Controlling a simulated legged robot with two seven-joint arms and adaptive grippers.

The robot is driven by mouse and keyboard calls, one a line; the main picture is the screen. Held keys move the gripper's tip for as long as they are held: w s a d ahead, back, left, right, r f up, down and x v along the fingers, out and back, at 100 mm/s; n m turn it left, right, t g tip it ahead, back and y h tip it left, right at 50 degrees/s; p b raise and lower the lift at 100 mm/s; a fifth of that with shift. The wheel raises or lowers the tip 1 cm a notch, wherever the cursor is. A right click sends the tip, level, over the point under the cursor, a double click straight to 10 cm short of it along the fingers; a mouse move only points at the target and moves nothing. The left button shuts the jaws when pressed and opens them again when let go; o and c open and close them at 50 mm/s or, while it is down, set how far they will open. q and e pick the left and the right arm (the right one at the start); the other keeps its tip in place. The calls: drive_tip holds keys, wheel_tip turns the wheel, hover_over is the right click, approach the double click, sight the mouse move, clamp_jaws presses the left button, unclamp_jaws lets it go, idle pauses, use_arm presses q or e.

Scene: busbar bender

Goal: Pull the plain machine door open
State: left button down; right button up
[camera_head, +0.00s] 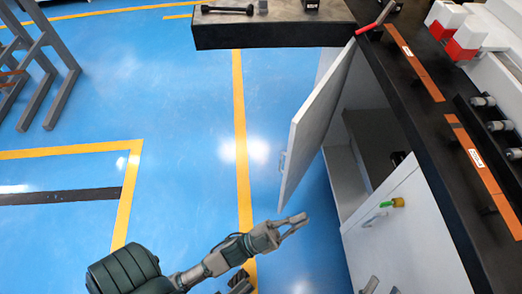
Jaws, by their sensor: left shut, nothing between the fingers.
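A second white door (405,235) is closed, with a green and yellow key-like piece (392,203) on it. The black worktop (405,95) carries copper bars (413,63). Blue floor (185,110) is clear to the left; a grey frame (40,65) stands far left.

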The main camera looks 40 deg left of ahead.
use_arm(q)
drive_tip(key=w+a+f+m+g+y+p, duration=0.3)
drive_tip(key=w+a+f+y+p, duration=0.2)
drive_tip(key=f+y+p, duration=0.15)
drive_tip(key=a+m+g+y+p, duration=0.1)
drive_tip(key=a+y+p, duration=0.65)
drive_tip(key=a, duration=0.75)
drive_tip(key=w+a+y+b, duration=0.1)
drive_tip(key=w+a, duration=0.4)
drive_tip(key=w, duration=0.4)
drive_tip(key=shift+w+a+f, duration=0.2)
drive_tip(key=shift+a+f, duration=0.2)
drive_tip(key=shift+f, duration=0.05)
use_arm(e)
drive_tip(key=s+d+f+g+h, duration=0.2)
drive_tip(key=s+d+f+g, duration=0.1)
drive_tip(key=s+f+g, duration=0.4)
drive_tip(key=s+d+f+g+h, duration=0.2)
drive_tip(key=s+d+f+g, duration=0.1)
drive_tip(key=s+f+g, duration=0.5)
drive_tip(key=shift+s+d+f+g, duration=0.2)
drive_tip(key=shift+f+g, duration=0.05)
drive_tip(key=shift+g, duration=0.95)
use_arm(q)
drive_tip(key=shift+d+r, duration=0.1)
use_arm(e)
drive_tip(key=shift+d, duration=0.1)
